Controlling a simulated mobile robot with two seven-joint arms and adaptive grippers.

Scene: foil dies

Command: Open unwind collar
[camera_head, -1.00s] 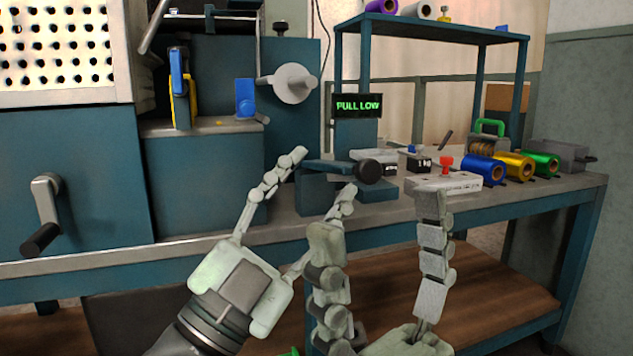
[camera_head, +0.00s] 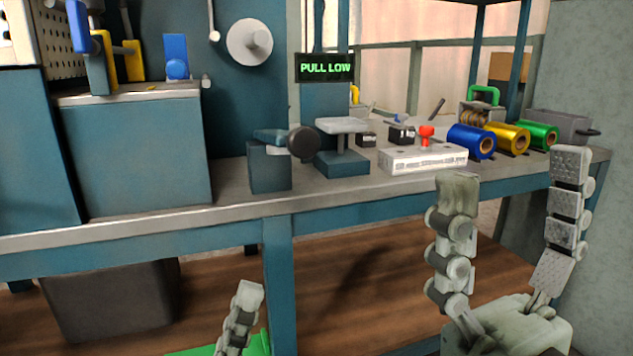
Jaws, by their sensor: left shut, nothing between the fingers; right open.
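A round pale grey disc (camera_head: 250,42) stands on the blue machine panel at upper left; it looks like the unwind collar, but I cannot tell its latch state. My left gripper (camera_head: 247,290) shows only as a finger end at the bottom edge, well below the bench top; it is shut and empty. My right gripper (camera_head: 513,168) is open and empty, its two fingers wide apart in front of the bench's right end. Both grippers are far from the disc and touch nothing that I can see.
A sign (camera_head: 326,68) reads "PULL LOW". The bench top (camera_head: 225,206) holds a black-knobbed device (camera_head: 270,165), a grey-topped blue stand (camera_head: 343,160), a white block with a red knob (camera_head: 423,158), and blue (camera_head: 468,142), gold and green foil rolls. A dark bin (camera_head: 110,310) stands below.

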